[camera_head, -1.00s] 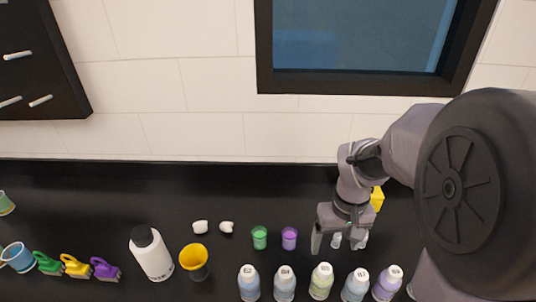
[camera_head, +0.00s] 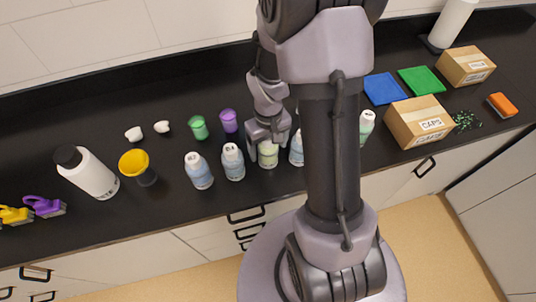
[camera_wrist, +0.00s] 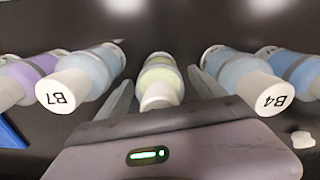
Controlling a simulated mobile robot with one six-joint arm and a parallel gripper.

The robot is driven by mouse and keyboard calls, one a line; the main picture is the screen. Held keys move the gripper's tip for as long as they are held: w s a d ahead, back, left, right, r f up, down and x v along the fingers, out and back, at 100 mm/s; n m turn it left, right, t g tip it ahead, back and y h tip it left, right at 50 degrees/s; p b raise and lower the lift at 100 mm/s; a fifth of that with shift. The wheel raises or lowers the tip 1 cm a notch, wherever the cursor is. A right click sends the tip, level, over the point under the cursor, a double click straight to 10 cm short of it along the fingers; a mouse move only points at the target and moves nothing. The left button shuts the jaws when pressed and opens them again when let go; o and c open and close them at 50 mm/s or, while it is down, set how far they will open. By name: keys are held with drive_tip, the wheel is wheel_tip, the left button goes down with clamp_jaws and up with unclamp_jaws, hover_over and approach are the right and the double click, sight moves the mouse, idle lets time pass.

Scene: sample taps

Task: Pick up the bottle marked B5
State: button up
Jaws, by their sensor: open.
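A yellow-green bottle with a white cap (camera_head: 268,155) stands upright on the black counter, in a row of bottles. It also shows in the wrist view (camera_wrist: 159,76), in the middle. I cannot read a mark on it, and B5 is not legible on any bottle. My gripper (camera_head: 268,137) is open and down at this bottle. In the wrist view my gripper's fingers (camera_wrist: 163,92) stand one on each side of it, with visible gaps. A blue bottle marked B4 (camera_wrist: 272,97) is to the right there, and a blue one marked B7 (camera_wrist: 62,95) to the left.
Neighbouring bottles stand close on both sides. Green (camera_head: 199,127) and purple (camera_head: 229,121) cups stand behind the row. A yellow funnel-like cup (camera_head: 137,166) and a large white bottle (camera_head: 88,172) are left. A CAPS box (camera_head: 420,122) is right. My arm hides part of the row.

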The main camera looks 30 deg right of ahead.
drive_tip(key=c, duration=1.7)
drive_tip(key=shift+r, duration=0.15)
